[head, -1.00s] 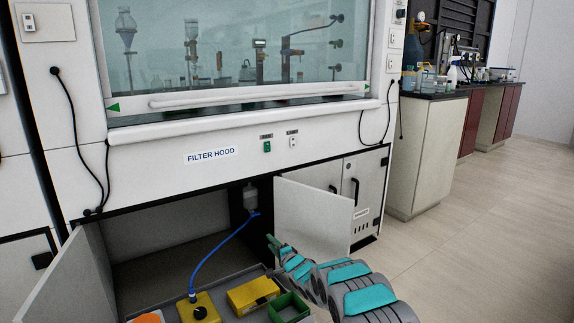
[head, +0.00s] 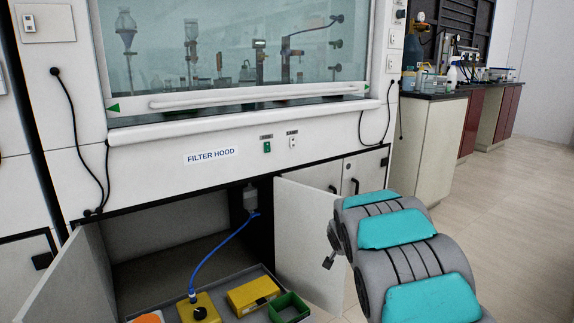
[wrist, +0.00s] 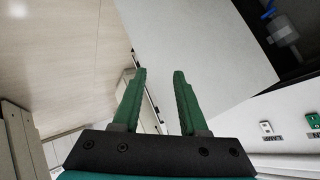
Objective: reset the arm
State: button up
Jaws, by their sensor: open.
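My gripper (wrist: 159,73) shows in the wrist view with two green fingers spread apart and nothing between them. Behind the fingers is the pale open cabinet door (wrist: 195,40), with the floor to the left. In the head view my arm (head: 400,245) is folded at the lower right, grey with turquoise panels. It covers the right part of the open door (head: 305,225). The gripper's fingers cannot be made out in the head view.
The filter hood (head: 250,145) stands ahead above an open cabinet. A tray (head: 255,268) there bears a yellow container (head: 199,309) with a blue hose, a yellow box (head: 253,294) and a green box (head: 289,308). Another open door (head: 70,275) stands left. Floor (head: 500,220) is clear at right.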

jog(key=s+d+r+n+g, duration=0.2)
jog(key=s+g, duration=0.2)
jog(key=s, duration=1.4)
jog(key=s+d+r+n+g, duration=0.15)
jog(key=s+g, duration=0.25)
jog(key=s, duration=1.4)
jog(key=s+a+n+g, duration=0.2)
jog(key=s, duration=0.9)
jog(key=s+a+n+g+y, duration=0.1)
jog(key=s+a+n+g, duration=0.1)
jog(key=s, duration=1)
jog(key=shift+a+r+n, duration=0.35)
jog(key=shift+a+n, duration=0.1)
